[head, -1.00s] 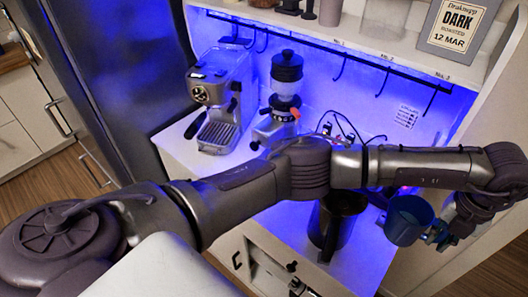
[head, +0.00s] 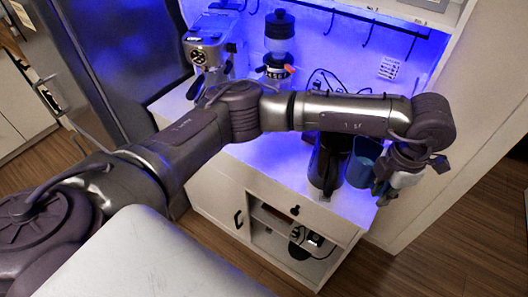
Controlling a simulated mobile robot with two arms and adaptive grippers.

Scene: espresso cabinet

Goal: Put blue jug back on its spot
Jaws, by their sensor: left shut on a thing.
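The blue jug (head: 362,163) is at the right end of the lit counter, close beside the dark jug. My left arm reaches across the view from the left, and my left gripper (head: 381,188) is shut on the blue jug at its right side. The arm hides part of the jug's top. I cannot tell whether the jug's base touches the counter. My right gripper is not in view.
A dark jug (head: 327,166) stands left of the blue jug. An espresso machine (head: 210,48) and a grinder (head: 278,48) stand further left. Hooks hang from a rail (head: 350,14) above. Bare counter (head: 270,160) shows in front, and an open shelf lies below.

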